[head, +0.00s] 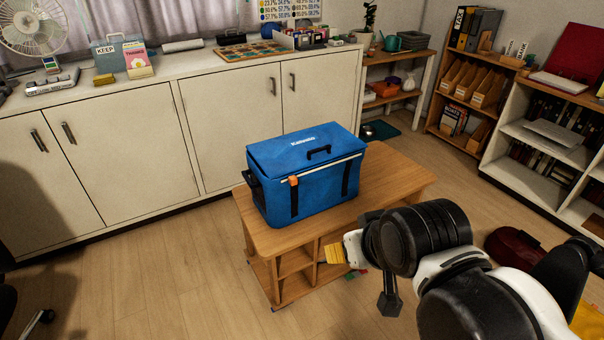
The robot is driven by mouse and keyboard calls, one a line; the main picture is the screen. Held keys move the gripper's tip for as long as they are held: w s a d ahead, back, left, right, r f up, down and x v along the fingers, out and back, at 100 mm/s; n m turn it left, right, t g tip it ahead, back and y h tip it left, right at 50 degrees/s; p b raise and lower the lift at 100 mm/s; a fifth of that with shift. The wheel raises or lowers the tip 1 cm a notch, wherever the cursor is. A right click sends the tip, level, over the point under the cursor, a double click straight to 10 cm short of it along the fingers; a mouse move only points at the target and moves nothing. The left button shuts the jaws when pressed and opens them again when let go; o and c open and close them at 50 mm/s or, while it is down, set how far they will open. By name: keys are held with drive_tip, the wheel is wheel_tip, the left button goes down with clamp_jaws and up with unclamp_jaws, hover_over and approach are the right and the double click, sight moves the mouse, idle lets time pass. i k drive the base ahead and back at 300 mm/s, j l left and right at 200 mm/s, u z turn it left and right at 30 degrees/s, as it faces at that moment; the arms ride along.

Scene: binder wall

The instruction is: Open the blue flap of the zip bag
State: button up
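The blue zip bag (330,191) stands upright on a low wooden table in the middle of the head view. Its blue flap (285,150) lies flat across the top, closed, with a black handle (318,152) and white lettering. A pale zip line runs below the flap's front edge, with an orange tab (293,181) near the left front corner. My arm comes in from the lower right. A dark end part, probably my gripper (389,304), hangs below the arm, in front of the table and apart from the bag. Its fingers are not clear enough to judge.
The wooden table (395,180) has bare top to the right of the bag and open compartments below. White cabinets (130,150) stand behind, with several items on top. Shelves (530,125) fill the right side. A dark red object (512,247) lies beyond my arm.

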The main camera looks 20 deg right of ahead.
sight(288, 154)
drive_tip(key=i+j, duration=0.15)
drive_tip(key=i, duration=0.3)
drive_tip(key=i+j+z, duration=0.1)
drive_tip(key=i, duration=0.3)
drive_tip(key=i+j, duration=0.25)
drive_tip(key=i, duration=0.2)
drive_tip(key=l+z, duration=0.05)
